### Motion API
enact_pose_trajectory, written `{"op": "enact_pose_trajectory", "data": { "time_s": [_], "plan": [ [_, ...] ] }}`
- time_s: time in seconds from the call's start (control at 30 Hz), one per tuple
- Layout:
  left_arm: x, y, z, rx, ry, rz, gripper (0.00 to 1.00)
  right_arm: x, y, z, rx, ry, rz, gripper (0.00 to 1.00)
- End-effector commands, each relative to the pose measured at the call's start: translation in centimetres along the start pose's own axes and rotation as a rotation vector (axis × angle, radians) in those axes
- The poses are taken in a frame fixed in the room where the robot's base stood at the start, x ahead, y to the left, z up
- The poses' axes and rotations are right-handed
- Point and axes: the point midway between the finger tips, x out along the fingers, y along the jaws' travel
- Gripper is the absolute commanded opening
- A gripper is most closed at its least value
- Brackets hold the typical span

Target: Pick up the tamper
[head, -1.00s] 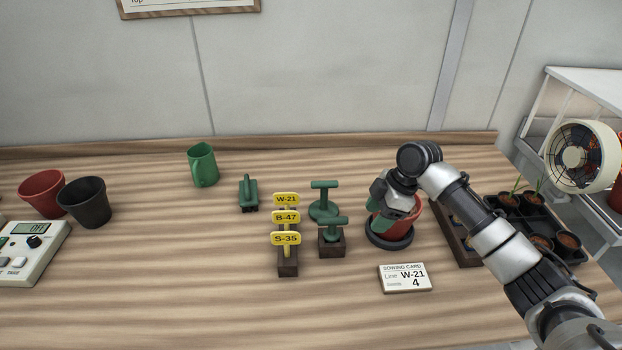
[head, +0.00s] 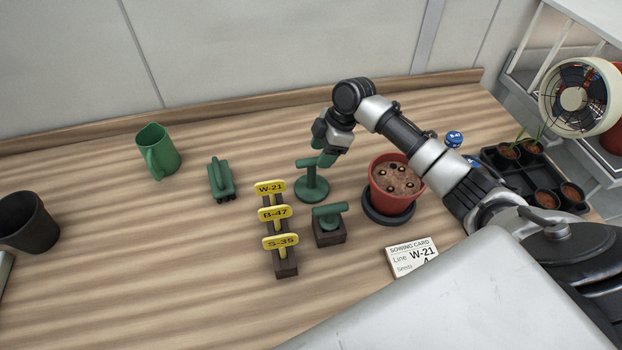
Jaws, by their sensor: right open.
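The tamper (head: 312,189), green with a T-shaped handle and a round flat base, stands upright on the wooden bench. My right gripper (head: 322,153) is open, with green-tipped fingers, right at the tamper's handle. The fingers partly overlap the right end of the handle in the picture, and I cannot tell whether they touch it. My left gripper is not in view.
A green T-handled tool (head: 329,221) sits in a dark block just in front. Yellow tags (head: 275,213) stand in a dark holder to the left. A red pot (head: 392,188) of soil with seeds is on the right.

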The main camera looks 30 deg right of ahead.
Motion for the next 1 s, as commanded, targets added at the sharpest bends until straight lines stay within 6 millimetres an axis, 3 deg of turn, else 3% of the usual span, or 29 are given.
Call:
{"op": "enact_pose_trajectory", "data": {
  "time_s": [0.4, 0.7, 1.0],
  "plan": [
    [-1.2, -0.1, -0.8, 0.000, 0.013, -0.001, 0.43, 4.9, 0.5, -0.4, 0.002, 0.000, -0.001, 0.55],
    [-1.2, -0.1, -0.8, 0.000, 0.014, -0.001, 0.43, 5.5, 0.5, -0.3, 0.001, -0.001, 0.002, 0.55],
    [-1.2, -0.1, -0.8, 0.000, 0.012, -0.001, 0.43, 5.4, 0.5, -0.3, 0.001, -0.001, 0.002, 0.09]
  ]
}}
